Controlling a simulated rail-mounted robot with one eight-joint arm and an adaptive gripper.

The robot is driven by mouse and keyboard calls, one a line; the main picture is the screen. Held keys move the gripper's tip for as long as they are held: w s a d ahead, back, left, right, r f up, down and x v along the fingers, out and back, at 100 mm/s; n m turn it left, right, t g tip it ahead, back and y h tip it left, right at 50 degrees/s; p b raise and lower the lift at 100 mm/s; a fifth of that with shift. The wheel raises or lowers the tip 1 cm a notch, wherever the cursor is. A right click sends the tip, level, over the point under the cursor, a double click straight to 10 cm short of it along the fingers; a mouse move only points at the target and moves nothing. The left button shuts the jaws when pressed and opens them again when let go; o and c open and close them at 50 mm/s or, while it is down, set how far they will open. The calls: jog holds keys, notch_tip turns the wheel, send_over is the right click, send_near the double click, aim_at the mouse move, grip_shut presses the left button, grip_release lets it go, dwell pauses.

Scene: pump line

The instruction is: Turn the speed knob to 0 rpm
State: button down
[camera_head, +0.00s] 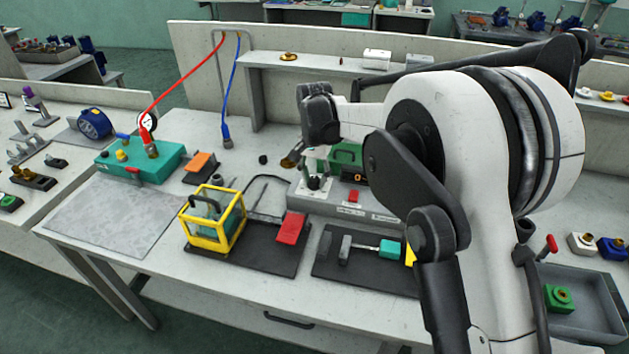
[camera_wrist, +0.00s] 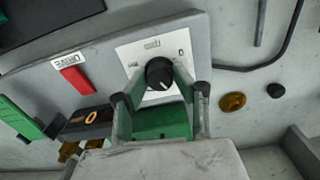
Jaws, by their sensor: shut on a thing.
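The speed knob (camera_wrist: 159,72) is round and black with a white pointer mark, on a white dial plate (camera_wrist: 128,52) with a printed 0 at its upper right. In the wrist view the mark sits at the knob's lower edge, away from the printed 0. My gripper (camera_wrist: 161,80) has a finger on either side of the knob and is shut on it. In the head view my gripper (camera_head: 316,178) points down at the grey drive box (camera_head: 345,209); the fingers largely hide the knob there.
A red switch (camera_wrist: 75,80) labelled DRIVE and a small display (camera_wrist: 91,117) with an orange character are beside the dial. A yellow-framed guard (camera_head: 214,218) and a red block (camera_head: 291,228) are on a dark mat at left. The grey mat (camera_head: 115,215) is bare.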

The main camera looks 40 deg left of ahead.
aim_at(315, 179)
jog(key=n+b, duration=0.1)
jog(key=n, duration=0.3)
jog(key=shift+n, duration=0.3)
jog(key=n+b, duration=0.1)
jog(key=n, duration=0.4)
jog(key=shift+n+b, duration=0.3)
jog(key=shift+b, duration=0.1)
jog(key=n, duration=0.4)
jog(key=shift+b, duration=0.35)
jog(key=n, duration=0.4)
jog(key=shift+n, duration=0.6)
jog(key=c, duration=1.4)
grip_release()
jog(key=shift+r, duration=0.15)
notch_tip(315, 179, up, 12)
jog(key=shift+f, duration=0.1)
